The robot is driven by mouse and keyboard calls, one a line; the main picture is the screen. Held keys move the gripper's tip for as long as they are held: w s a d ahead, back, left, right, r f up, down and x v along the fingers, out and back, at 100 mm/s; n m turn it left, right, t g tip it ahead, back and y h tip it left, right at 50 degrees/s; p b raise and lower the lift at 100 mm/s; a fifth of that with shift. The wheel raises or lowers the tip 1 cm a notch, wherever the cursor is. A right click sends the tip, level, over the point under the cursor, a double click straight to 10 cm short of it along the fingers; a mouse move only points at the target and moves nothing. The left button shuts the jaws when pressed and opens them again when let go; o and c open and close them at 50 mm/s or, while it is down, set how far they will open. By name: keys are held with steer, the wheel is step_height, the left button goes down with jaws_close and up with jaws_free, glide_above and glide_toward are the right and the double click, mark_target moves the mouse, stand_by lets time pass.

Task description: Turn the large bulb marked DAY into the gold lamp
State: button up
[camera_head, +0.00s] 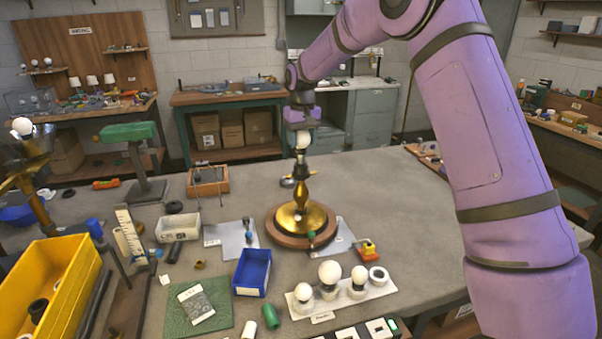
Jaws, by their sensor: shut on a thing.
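The gold lamp (301,193) stands upright near the middle of the bench, with a wide gold foot on a round wooden base (281,232). A white bulb (303,140) is at the top of the lamp, in line with its neck. My gripper (303,124) points down from above and is shut on this bulb. I cannot read a DAY mark on it, and I cannot tell how deep its base sits in the lamp's socket. Other white bulbs stand in a pale rack in front, the largest of them (330,271) in the middle.
The pale rack (345,302) has an empty ring (378,275) at its right. A blue bin (252,273), a green mat (198,308) and a yellow crate (75,265) lie to the left. The bench to the right of the lamp is mostly clear, under my arm.

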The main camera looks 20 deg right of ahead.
mark_target(302, 154)
steer(key=shift+f, duration=0.8)
steer(key=shift+f, duration=0.65)
stand_by(1.3)
steer(key=shift+o, duration=1.4)
steer(key=shift+c, duration=1.4)
steer(key=shift+s+f, duration=0.1)
steer(key=shift+f, duration=0.05)
